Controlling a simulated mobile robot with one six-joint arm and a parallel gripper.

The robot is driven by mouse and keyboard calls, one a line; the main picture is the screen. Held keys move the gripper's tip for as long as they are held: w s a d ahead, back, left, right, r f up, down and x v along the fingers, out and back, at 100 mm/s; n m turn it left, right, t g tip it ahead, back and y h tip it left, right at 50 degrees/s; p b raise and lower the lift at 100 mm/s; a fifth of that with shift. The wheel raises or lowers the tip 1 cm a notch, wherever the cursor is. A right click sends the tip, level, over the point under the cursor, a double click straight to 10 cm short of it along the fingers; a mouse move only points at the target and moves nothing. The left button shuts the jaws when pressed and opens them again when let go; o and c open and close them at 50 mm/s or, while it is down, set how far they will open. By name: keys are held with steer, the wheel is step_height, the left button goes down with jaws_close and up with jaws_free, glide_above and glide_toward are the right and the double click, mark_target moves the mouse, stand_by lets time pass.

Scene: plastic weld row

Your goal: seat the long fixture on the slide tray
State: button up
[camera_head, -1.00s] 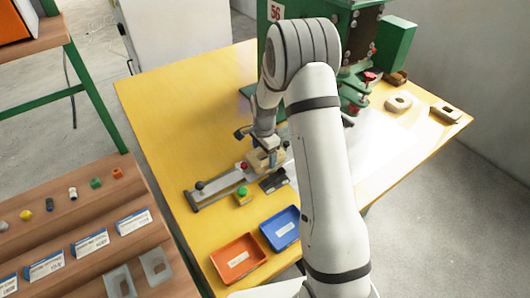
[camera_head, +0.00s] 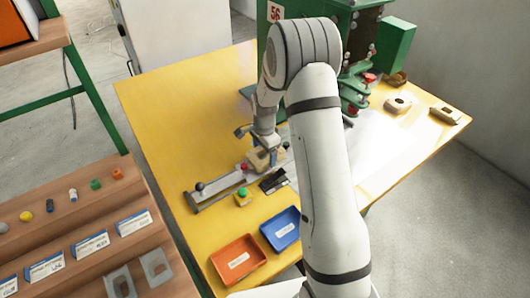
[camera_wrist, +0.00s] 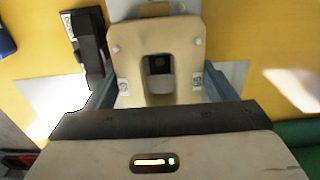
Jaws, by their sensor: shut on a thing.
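A beige fixture (camera_wrist: 157,35) with a long rounded slot and white pegs fills the top middle of the wrist view. My gripper (camera_wrist: 160,88) is shut on it, one finger at each side. In the head view the fixture (camera_head: 261,159) is under my gripper (camera_head: 265,154), at the right end of the slide tray (camera_head: 222,189). The tray is a grey metal rail with a black knob at its left end. Whether the fixture touches the tray or hangs just above it, I cannot tell; my wrist and arm hide part of it.
A green press (camera_head: 345,75) stands behind. A green button (camera_head: 242,196), a black device (camera_head: 273,181), an orange bin (camera_head: 238,260) and a blue bin (camera_head: 282,229) are in front. Other fixtures (camera_head: 398,104) lie at the right. The yellow table's left part is clear.

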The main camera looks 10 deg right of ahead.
steer(key=shift+f+b, duration=0.35)
steer(key=shift+f, duration=0.05)
steer(key=shift+r, duration=0.1)
stand_by(0.3)
steer(key=o, duration=1.8)
steer(key=shift+c, duration=0.4)
steer(key=c, duration=0.3)
steer(key=shift+r, duration=0.15)
step_height(320, 180, up, 7)
steer(key=p, duration=0.3)
steer(key=shift+p, duration=0.35)
